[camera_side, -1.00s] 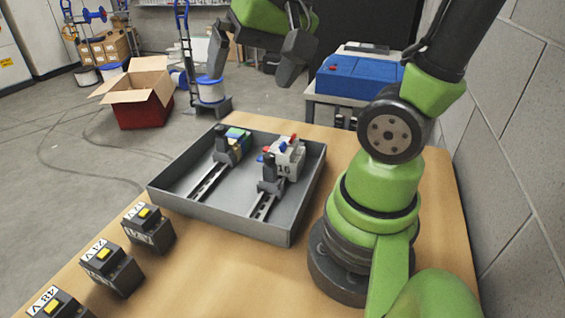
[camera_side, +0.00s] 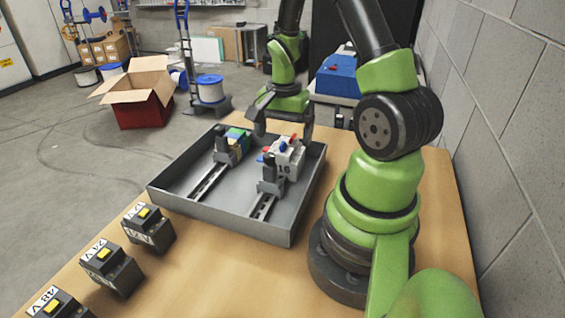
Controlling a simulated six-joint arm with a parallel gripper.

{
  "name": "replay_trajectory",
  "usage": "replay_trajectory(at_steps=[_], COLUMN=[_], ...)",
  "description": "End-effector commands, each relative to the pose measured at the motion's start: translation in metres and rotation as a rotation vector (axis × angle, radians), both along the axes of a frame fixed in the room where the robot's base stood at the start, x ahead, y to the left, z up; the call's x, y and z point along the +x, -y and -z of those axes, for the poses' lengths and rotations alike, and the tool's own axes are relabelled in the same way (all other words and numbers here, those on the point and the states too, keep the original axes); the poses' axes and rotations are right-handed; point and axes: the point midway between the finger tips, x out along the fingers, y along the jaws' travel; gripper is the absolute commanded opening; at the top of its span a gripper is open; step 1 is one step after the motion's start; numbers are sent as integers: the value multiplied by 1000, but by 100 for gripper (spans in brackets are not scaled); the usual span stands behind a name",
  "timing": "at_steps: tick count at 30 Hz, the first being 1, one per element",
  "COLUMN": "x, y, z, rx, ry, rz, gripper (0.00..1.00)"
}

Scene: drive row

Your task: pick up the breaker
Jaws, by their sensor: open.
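The breaker (camera_side: 288,158), a pale grey block marked "16" with red and blue parts on top, sits on the right-hand rail in the grey tray (camera_side: 230,210). A dark clamp-like piece (camera_side: 269,177) stands on the same rail, close against its near side. My gripper (camera_side: 283,131) is open and points down just above and behind the breaker in the picture. Its fingers are spread to left and right, with nothing between them that I can make out. I cannot tell the exact height gap.
A second rail at left holds a green, blue and tan block group (camera_side: 236,146) with a dark piece (camera_side: 221,147). Several black boxes with yellow buttons, one marked 24 V (camera_side: 110,268), line the table's left edge. The table (camera_side: 230,275) in front of the tray is clear.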

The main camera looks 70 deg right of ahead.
Motion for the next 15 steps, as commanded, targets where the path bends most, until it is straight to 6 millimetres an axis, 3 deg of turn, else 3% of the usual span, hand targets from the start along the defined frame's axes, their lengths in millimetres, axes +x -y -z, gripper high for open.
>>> replay_trajectory(at_steps=[15], x=[3], y=[1], z=[53], rx=[2], ry=[1], rz=[-2], gripper=[100])
